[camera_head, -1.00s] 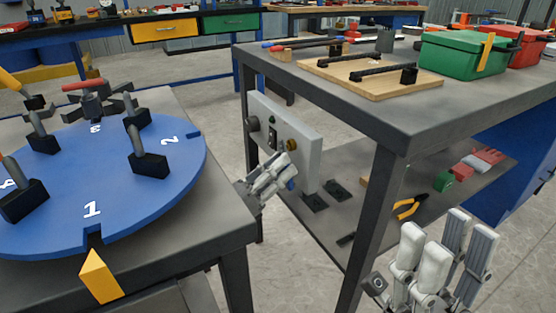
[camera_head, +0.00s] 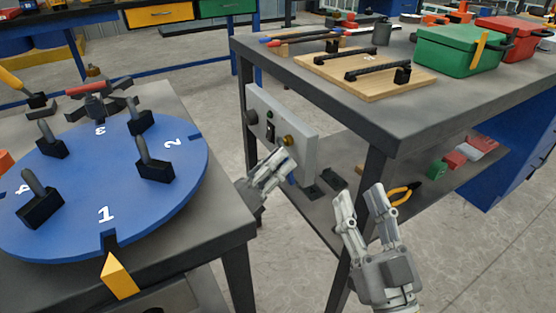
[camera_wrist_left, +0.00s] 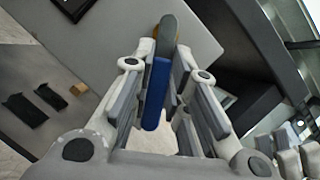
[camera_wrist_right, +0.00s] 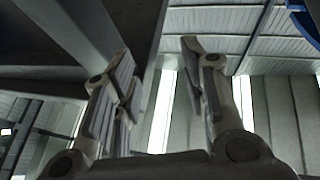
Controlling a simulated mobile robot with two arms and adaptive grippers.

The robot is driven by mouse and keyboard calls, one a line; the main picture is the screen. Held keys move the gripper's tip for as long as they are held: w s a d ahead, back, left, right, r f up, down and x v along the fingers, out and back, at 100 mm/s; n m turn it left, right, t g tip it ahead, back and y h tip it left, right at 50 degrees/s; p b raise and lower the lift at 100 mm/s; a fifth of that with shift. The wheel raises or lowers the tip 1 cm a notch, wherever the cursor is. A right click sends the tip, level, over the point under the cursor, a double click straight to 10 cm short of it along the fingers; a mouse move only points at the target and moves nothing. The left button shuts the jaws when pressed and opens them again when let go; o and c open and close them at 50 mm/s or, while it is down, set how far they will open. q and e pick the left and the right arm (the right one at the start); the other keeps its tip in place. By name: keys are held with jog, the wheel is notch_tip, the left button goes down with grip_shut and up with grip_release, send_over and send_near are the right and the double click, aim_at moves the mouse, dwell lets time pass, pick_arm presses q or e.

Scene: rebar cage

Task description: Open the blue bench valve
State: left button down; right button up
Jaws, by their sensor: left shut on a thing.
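The valve's blue lever (camera_wrist_left: 156,95) lies between the fingers of my left gripper (camera_wrist_left: 162,72) in the left wrist view. The fingers are closed on it from both sides. In the head view my left gripper (camera_head: 284,162) is at the front of a pale panel (camera_head: 307,152) fixed to the bench side, just below a brass fitting (camera_head: 288,140). The fingers mostly hide the lever there. My right gripper (camera_head: 363,205) is open and empty, pointing up beside the bench leg. It also shows open in the right wrist view (camera_wrist_right: 158,55).
A blue turntable (camera_head: 75,235) with black upright holders stands on the left table. The grey bench (camera_head: 420,125) carries a wooden board (camera_head: 350,84), a green box (camera_head: 455,52) and a red box (camera_head: 508,38). Pliers (camera_head: 402,193) lie on its lower shelf. Floor is clear at lower right.

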dwell(0.3)
pick_arm(q)
jog(key=c, duration=1.4)
grip_release()
jog(key=v, duration=1.2)
